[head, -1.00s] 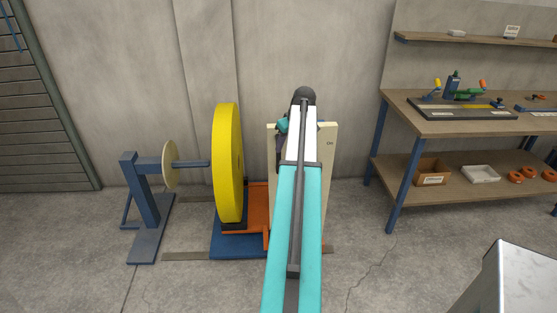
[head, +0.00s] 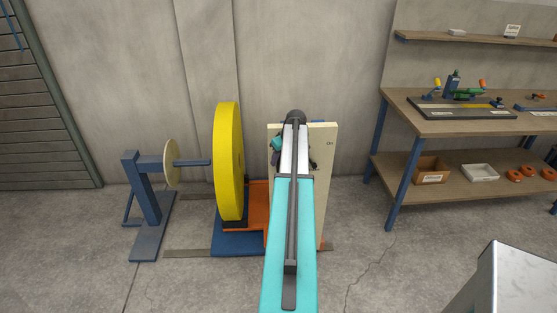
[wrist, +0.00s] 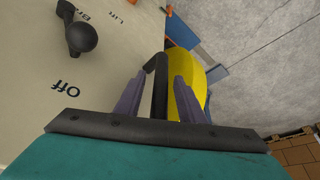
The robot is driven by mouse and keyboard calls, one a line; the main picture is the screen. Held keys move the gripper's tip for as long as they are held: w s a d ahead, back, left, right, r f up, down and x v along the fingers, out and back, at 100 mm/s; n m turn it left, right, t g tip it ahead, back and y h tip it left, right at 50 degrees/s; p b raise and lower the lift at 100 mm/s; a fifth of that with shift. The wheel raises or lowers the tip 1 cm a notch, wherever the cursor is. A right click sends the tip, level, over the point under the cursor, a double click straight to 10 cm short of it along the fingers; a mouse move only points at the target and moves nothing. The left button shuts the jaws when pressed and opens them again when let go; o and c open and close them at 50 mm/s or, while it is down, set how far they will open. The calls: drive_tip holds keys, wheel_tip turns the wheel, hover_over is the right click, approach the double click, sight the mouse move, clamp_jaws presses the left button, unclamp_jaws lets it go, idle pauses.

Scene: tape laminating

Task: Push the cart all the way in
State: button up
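The cart has an orange frame (head: 258,205) and a tall cream panel (head: 326,165). A large yellow roll (head: 228,160) stands upright at its left side. In the wrist view the panel (wrist: 35,115) shows "Off" and "Lift" labels and a black knob (wrist: 82,38). My gripper (wrist: 160,77) is in front of the panel with its two grey fingers apart. A black bar handle (wrist: 159,95) stands between them, with a visible gap on its right side.
A blue stand (head: 146,200) with a cream disc (head: 171,163) and a spindle (head: 195,163) stands left of the roll. A workbench (head: 400,112) is at the right, and a metal box (head: 500,280) is at front right. The concrete floor in front is clear.

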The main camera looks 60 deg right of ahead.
drive_tip(key=shift+f, duration=0.1)
drive_tip(key=shift+c, duration=0.5)
clamp_jaws()
drive_tip(key=shift+w+a+f, duration=0.1)
drive_tip(key=shift+a+f, duration=0.05)
drive_tip(key=shift+a, duration=0.1)
drive_tip(key=shift+d, duration=0.1)
